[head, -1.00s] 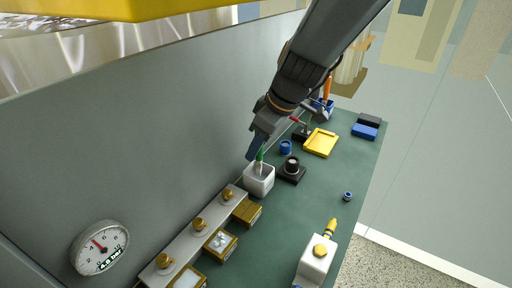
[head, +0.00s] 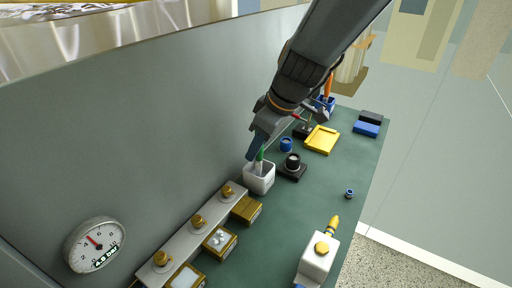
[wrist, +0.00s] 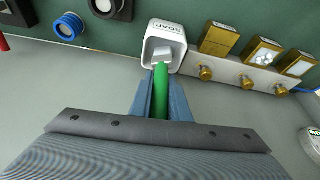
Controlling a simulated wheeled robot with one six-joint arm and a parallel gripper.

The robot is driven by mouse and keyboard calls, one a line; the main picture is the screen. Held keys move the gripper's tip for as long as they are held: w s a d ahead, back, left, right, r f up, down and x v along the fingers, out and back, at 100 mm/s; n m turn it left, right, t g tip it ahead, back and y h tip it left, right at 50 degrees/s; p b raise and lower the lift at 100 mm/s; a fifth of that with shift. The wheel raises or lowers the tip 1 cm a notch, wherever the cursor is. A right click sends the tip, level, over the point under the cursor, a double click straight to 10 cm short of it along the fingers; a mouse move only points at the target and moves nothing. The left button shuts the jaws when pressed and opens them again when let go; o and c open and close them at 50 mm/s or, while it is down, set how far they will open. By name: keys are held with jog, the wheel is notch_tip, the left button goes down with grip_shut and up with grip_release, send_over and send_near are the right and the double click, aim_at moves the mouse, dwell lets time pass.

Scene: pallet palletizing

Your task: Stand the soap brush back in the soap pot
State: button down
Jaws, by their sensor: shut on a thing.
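The soap pot (head: 260,184) is a white square cup on the green bench, close to the grey wall. In the wrist view the pot (wrist: 178,33) shows the word SOAP on its side. My gripper (head: 257,152) is shut on the green handle of the soap brush (wrist: 161,88), right over the pot. The brush (head: 260,155) points down, and its pale lower end lies within the pot's opening in the wrist view. I cannot tell whether it touches the pot's bottom. In the wrist view my gripper (wrist: 162,95) has one blue finger on each side of the handle.
A white rail with brass knobs and small wooden boxes (head: 246,210) stands beside the pot. A black block with a round top (head: 292,166), a blue ring (head: 286,144) and a yellow tray (head: 322,140) lie behind it. A wall gauge (head: 95,245) hangs at left.

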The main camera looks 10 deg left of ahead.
jog(key=shift+f+b, duration=0.85)
jog(key=shift+f, duration=0.05)
jog(key=c, duration=1.6)
grip_release()
jog(key=shift+r, duration=0.15)
